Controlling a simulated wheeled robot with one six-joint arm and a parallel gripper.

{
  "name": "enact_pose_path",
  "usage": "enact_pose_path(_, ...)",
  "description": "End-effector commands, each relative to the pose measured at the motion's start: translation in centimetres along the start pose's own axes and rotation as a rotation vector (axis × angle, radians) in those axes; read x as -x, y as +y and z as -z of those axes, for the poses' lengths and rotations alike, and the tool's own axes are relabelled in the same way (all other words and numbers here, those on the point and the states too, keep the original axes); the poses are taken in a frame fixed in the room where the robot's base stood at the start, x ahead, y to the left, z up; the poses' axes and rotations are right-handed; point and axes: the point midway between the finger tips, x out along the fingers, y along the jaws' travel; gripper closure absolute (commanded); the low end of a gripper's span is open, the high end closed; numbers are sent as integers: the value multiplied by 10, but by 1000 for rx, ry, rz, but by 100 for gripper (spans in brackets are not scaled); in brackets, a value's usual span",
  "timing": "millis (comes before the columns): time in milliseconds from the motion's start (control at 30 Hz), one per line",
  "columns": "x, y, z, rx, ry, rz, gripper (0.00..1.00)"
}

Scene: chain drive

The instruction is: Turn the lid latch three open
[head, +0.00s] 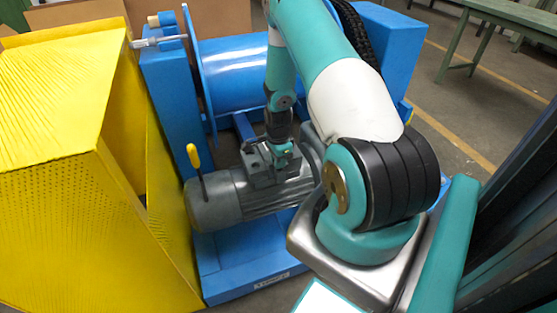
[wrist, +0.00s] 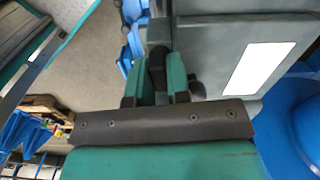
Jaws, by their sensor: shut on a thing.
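In the wrist view the two teal fingers of my gripper (wrist: 155,84) are closed around a small dark latch (wrist: 157,63) at the edge of a grey lid (wrist: 212,45). The fingers hide most of the latch, and its turn angle is hard to read. No number shows on it. In the head view my gripper (head: 282,153) points down at the grey terminal box (head: 262,172) on top of the motor (head: 235,200). The lid lies on the box. My arm and fingers cover the near latches there.
A dark knob (wrist: 196,89) sits right of the fingers. A yellow-handled lever (head: 194,160) stands at the motor's left end. A large yellow guard (head: 60,130) is at the left, and a blue drum (head: 230,70) stands behind the motor. Open floor lies at the right.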

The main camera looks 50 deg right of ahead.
Motion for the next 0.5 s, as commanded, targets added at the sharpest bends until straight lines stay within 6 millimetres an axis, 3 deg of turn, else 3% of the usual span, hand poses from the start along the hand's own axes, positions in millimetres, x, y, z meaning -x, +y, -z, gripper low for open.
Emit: enact_pose_path(500,0,-1,-1,-120,-2,0,100)
